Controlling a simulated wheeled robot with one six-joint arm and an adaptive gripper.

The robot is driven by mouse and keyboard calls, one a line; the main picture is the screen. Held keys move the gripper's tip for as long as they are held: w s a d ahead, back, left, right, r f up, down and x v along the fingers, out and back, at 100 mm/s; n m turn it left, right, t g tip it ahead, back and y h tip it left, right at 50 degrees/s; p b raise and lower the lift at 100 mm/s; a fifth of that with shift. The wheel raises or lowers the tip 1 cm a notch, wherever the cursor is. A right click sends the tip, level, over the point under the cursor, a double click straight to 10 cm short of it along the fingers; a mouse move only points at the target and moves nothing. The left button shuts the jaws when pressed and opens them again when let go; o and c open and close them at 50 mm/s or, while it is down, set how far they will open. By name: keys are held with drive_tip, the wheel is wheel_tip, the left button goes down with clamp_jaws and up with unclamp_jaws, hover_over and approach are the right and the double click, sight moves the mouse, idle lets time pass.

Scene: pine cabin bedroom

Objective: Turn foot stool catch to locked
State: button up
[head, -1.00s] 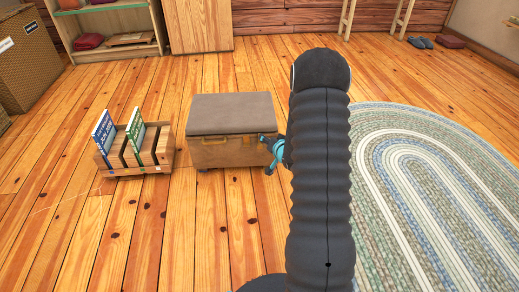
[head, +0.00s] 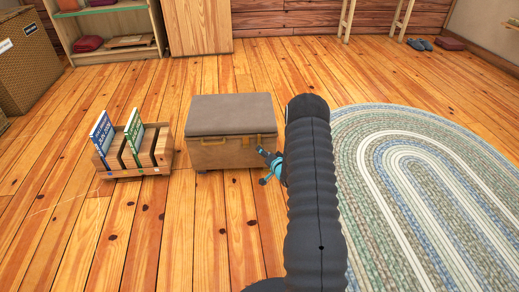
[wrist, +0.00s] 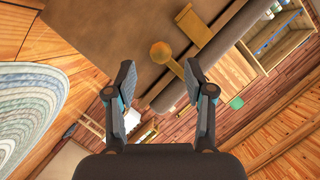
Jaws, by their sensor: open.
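The foot stool (head: 231,115) is a box with a brown padded lid, standing on the floor. A brass-coloured catch (head: 259,140) shows small on the right of its front. In the wrist view the catch (wrist: 160,52) has a round end and a short arm reaching toward the lid edge. My gripper (head: 262,165) is in front of the stool's right front, below the catch in the head view. In the wrist view my gripper (wrist: 160,84) is open and empty, with the catch ahead between the fingertips. I cannot tell whether it touches the stool.
A wooden rack (head: 150,157) with books stands to the left. An oval braided rug (head: 430,190) lies to the right. The floor in front of the stool is mostly clear.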

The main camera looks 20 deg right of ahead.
sight(259, 142)
drive_tip(key=shift+x, duration=2.95)
clamp_jaws()
